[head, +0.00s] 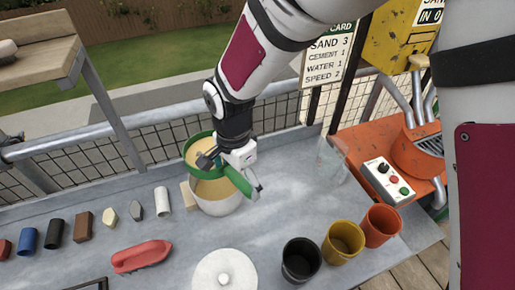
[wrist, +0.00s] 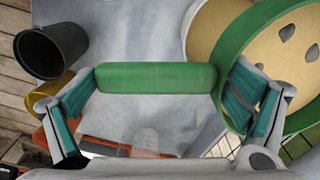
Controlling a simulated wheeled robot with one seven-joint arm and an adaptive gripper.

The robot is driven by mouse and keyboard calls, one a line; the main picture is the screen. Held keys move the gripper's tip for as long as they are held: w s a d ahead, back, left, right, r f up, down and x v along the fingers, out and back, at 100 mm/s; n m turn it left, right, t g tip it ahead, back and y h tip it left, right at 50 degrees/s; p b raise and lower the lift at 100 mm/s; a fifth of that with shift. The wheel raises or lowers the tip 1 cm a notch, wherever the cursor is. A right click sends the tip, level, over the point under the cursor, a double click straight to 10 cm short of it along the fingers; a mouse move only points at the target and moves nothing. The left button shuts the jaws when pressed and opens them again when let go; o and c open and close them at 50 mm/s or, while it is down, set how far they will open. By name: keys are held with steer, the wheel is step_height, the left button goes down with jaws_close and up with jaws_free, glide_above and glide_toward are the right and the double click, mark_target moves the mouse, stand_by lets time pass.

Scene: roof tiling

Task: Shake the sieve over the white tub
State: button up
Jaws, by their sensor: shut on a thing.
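My gripper (head: 232,174) is shut on the green handle (wrist: 155,77) of the sieve (head: 189,141); the handle spans between its two fingers in the wrist view. The sieve has a green round rim (wrist: 237,60) and appears tilted above the white tub (head: 218,208). In the wrist view, several grey stones (wrist: 287,32) show against a sand-coloured surface inside the rim. The tub holds sand-coloured material (head: 212,188), which also shows in the wrist view (wrist: 211,25). My gripper and the sieve hide part of the tub.
A black cup (head: 301,260), a yellow cup (head: 343,243) and an orange cup (head: 381,226) stand at front right. A white lid (head: 224,271) and red tool (head: 141,256) lie in front. Several small samples line the left. A clear container (head: 330,160) stands right.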

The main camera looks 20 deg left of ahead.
steer(key=shift+f+b, duration=1.45)
steer(key=shift+f, duration=0.9)
steer(key=shift+w+a, duration=0.5)
steer(key=shift+a, duration=0.25)
stand_by(0.6)
